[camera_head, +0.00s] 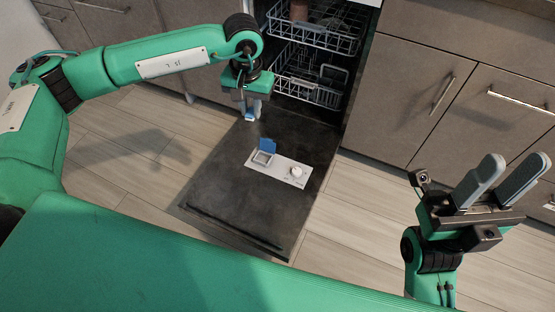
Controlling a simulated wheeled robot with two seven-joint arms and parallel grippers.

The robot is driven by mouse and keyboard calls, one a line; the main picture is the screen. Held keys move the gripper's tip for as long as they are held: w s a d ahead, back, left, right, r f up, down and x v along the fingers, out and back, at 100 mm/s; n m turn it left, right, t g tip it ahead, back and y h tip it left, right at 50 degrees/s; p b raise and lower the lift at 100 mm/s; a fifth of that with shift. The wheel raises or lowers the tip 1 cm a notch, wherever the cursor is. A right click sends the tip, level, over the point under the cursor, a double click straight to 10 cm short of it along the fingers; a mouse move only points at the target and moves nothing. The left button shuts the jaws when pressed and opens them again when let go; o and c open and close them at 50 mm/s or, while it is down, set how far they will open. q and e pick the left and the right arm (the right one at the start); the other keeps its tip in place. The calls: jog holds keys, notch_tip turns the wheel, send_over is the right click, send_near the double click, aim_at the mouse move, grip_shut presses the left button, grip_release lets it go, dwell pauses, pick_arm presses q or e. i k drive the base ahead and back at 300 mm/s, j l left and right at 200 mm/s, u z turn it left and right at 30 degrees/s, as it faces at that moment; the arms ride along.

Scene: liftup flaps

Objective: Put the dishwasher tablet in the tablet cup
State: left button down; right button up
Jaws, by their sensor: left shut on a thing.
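My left gripper (252,108) points down above the open dishwasher door, shut on the dishwasher tablet (249,117). Only a small blue and white bit of the tablet shows at the fingertips. The tablet cup (262,158) is a small square recess at the left end of a pale panel on the door, with its blue lid (267,145) standing open. The gripper is above and slightly left of the cup in the picture, apart from it. My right gripper (513,176) is open and empty at the right, fingers pointing up, away from the door.
The dark dishwasher door (222,175) lies folded down over the wooden floor. A white round cap (297,172) sits on the panel right of the cup. Wire racks (312,90) show in the dishwasher behind, the upper holding a brown item. Cabinets (415,85) flank it.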

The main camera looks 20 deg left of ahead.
aim_at(264, 161)
jog(key=j+z, duration=0.2)
jog(key=z, duration=0.2)
jog(key=j+z, duration=0.2)
jog(key=z, duration=0.15)
jog(key=j+z, duration=0.2)
jog(key=z, duration=0.2)
jog(key=k+j+z, duration=0.15)
jog(key=z, duration=0.25)
jog(key=k+j+z, duration=0.2)
jog(key=k+j, duration=0.25)
jog(key=j, duration=0.25)
jog(key=k+j+z, duration=0.2)
jog(key=k+j, duration=0.3)
jog(key=j, duration=0.15)
